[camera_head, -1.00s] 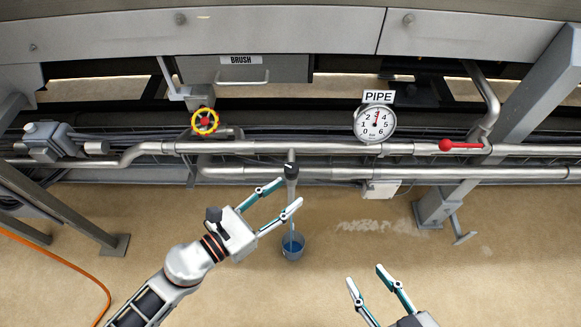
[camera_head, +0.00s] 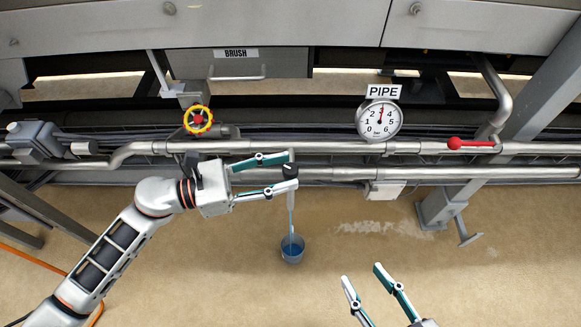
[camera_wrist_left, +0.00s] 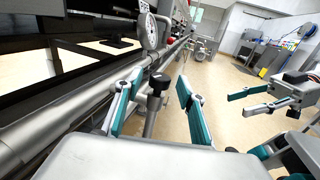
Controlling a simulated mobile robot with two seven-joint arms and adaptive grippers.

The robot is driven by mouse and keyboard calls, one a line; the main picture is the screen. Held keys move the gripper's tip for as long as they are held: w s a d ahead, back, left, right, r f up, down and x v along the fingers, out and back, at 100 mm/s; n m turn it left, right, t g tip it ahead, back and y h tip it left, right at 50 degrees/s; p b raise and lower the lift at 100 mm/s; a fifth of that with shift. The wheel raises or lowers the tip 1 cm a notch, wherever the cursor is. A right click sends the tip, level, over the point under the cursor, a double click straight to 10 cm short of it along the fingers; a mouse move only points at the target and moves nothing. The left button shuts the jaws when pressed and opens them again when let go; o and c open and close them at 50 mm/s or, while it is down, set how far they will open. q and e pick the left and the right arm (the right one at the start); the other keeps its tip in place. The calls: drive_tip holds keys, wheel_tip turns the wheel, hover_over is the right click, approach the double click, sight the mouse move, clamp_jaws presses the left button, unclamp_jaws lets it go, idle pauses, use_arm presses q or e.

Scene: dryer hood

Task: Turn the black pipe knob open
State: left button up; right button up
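The black pipe knob (camera_head: 290,170) sits on top of a short grey pipe end; it also shows in the left wrist view (camera_wrist_left: 159,82). My left gripper (camera_head: 294,171) is open, with its fingers on either side of the knob. In the left wrist view the knob stands between the two fingers, with a gap visible on each side. My right gripper (camera_head: 362,273) is open and empty, low over the floor.
A PIPE gauge (camera_head: 380,119) with its needle near 3 stands behind the pipes. A BRUSH drawer (camera_head: 237,65) is above. A slanted grey post (camera_head: 530,110) stands at right.

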use_arm(q)
drive_tip(key=shift+x, duration=1.15)
clamp_jaws()
